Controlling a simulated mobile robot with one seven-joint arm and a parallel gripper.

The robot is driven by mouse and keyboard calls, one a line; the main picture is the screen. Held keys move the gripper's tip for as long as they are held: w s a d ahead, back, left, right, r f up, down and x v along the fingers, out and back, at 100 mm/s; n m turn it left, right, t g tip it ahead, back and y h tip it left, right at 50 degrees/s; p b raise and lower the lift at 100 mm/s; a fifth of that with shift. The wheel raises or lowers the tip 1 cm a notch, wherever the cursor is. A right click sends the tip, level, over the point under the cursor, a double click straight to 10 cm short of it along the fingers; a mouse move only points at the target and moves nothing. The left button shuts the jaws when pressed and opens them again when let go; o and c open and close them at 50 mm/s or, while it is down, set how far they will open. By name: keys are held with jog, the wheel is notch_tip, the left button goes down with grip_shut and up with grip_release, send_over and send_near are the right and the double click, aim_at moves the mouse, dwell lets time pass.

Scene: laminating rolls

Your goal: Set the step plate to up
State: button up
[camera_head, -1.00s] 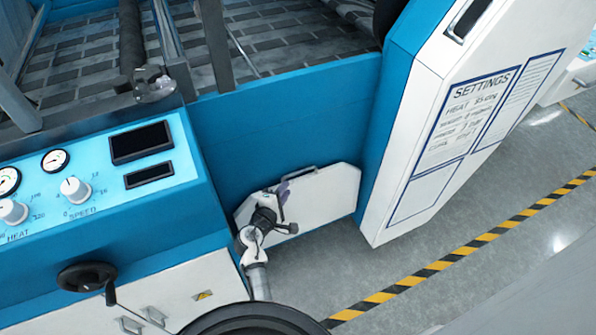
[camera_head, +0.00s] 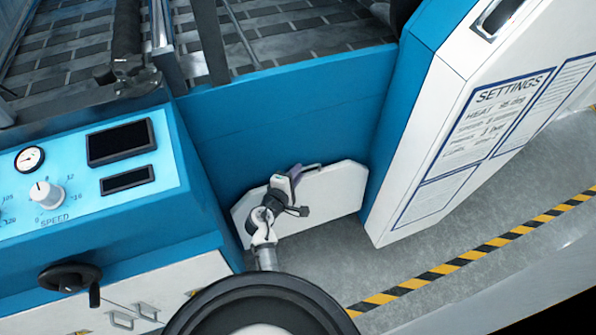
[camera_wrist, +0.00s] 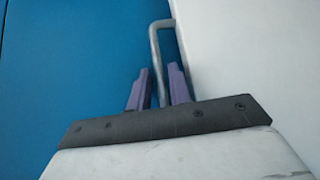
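The step plate (camera_head: 325,197) is a white panel with cut corners, low against the machine's blue front in the head view. It fills the right of the wrist view (camera_wrist: 255,70). A grey bar handle (camera_head: 312,167) sticks out at its top edge. My gripper (camera_head: 296,171) is at the left part of this handle. In the wrist view its two purple fingers (camera_wrist: 159,68) stand on either side of the handle bar (camera_wrist: 154,50), with narrow gaps beside it. The gripper looks open, not closed on the bar. My wrist hides part of the plate in the head view.
A white cabinet with a SETTINGS sheet (camera_head: 490,125) stands close at the right of the plate. A control panel with a speed knob (camera_head: 46,194) and a hand crank (camera_head: 70,278) are at the left. Grey floor with a striped line (camera_head: 445,268) is clear in front.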

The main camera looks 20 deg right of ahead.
grip_shut()
jog(key=shift+s, duration=1.25)
grip_release()
jog(key=shift+f, duration=0.1)
